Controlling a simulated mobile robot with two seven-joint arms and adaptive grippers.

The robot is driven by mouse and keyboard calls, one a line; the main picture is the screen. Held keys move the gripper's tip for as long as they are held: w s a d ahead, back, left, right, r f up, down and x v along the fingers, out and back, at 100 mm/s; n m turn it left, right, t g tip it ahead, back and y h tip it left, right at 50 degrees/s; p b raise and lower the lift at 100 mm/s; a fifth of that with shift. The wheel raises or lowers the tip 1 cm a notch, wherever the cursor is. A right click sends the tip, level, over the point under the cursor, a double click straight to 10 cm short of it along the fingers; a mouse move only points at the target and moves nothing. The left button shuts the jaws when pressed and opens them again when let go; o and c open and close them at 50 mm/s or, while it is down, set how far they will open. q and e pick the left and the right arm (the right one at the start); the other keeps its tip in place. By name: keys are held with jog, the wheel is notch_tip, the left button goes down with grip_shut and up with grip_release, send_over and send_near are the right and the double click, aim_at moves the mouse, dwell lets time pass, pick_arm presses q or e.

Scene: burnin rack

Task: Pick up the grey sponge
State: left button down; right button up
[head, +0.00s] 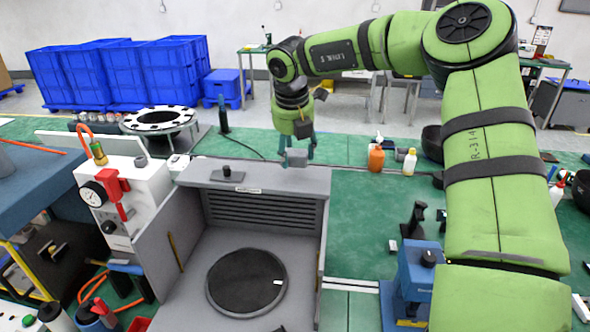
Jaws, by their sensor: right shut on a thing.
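The grey sponge (297,158) is a small grey block between the fingertips of my right gripper (296,156). The gripper points down and is shut on it, with a teal finger on each side. The sponge is over or at the back edge of the grey open-fronted box; I cannot tell whether it still touches a surface. My left gripper is not in view.
The grey box (190,300) holds a dark round plate (246,282). A gauge unit (112,200) stands to its left. An orange bottle (376,158) and a white bottle (409,162) stand right of the gripper.

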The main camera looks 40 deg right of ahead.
jog(key=s+a+r+b, duration=0.1)
jog(key=s+r, duration=0.1)
jog(key=s, duration=0.1)
jog(key=s+a+r+b, duration=0.1)
jog(key=s+r+b, duration=0.1)
jog(key=s, duration=0.2)
jog(key=s+a+r+b, duration=0.1)
jog(key=s+r+b, duration=0.1)
jog(key=s, duration=0.1)
jog(key=shift+s+r, duration=0.15)
jog(key=shift+s, duration=0.1)
jog(key=shift+s+r, duration=0.3)
jog(key=shift+s, duration=0.1)
jog(key=shift+a, duration=0.1)
